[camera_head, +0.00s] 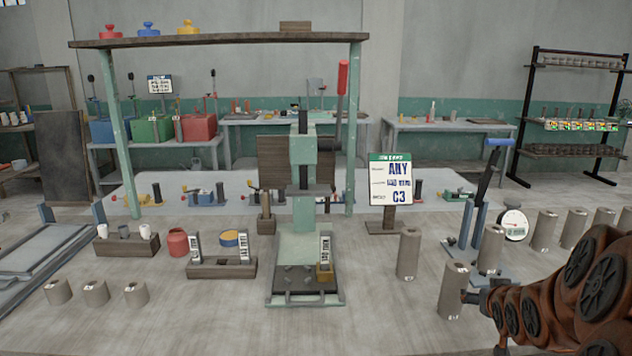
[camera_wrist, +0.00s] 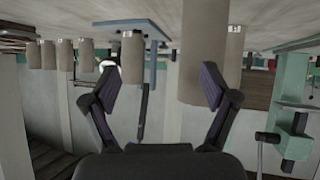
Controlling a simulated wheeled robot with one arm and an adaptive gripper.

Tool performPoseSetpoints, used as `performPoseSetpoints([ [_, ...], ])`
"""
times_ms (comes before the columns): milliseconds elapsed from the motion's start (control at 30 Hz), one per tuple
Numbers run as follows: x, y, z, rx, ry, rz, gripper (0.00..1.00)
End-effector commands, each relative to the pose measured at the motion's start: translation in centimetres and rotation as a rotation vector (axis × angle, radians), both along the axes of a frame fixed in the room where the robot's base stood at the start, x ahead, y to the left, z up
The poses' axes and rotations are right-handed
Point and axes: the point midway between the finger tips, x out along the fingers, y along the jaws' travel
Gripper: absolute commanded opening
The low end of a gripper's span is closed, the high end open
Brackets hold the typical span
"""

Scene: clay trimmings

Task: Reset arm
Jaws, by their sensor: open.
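My arm (camera_head: 560,300), orange-brown with dark round joints, reaches in from the right edge in the head view. Its end is near a grey clay cylinder (camera_head: 453,292), and my gripper is hard to make out there. In the wrist view, which looks upside down, my gripper (camera_wrist: 160,88) is open, with its two dark fingers spread wide. Nothing is held between them. A large grey cylinder (camera_wrist: 203,55) shows close behind the right finger; I cannot tell whether they touch.
More clay cylinders stand nearby, one at the middle right (camera_head: 409,253) and several along the right. A green press (camera_head: 303,150) with a red-handled lever stands at centre. A sign (camera_head: 390,180) reads "ANY" and "C3". Three short cylinders (camera_head: 95,292) stand front left.

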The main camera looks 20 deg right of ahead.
Motion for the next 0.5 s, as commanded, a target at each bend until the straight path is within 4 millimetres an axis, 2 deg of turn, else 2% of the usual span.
performPoseSetpoints([
  [33, 0.3, 1.7, -0.9, 0.014, 0.039, 0.018, 0.86],
  [233, -0.6, 8.2, -4.5, 0.095, 0.235, 0.067, 0.86],
  [367, -2.1, 12.7, -6.4, 0.147, 0.362, 0.102, 0.86],
  [500, -4.6, 17.6, -8.3, 0.201, 0.504, 0.146, 0.86],
])
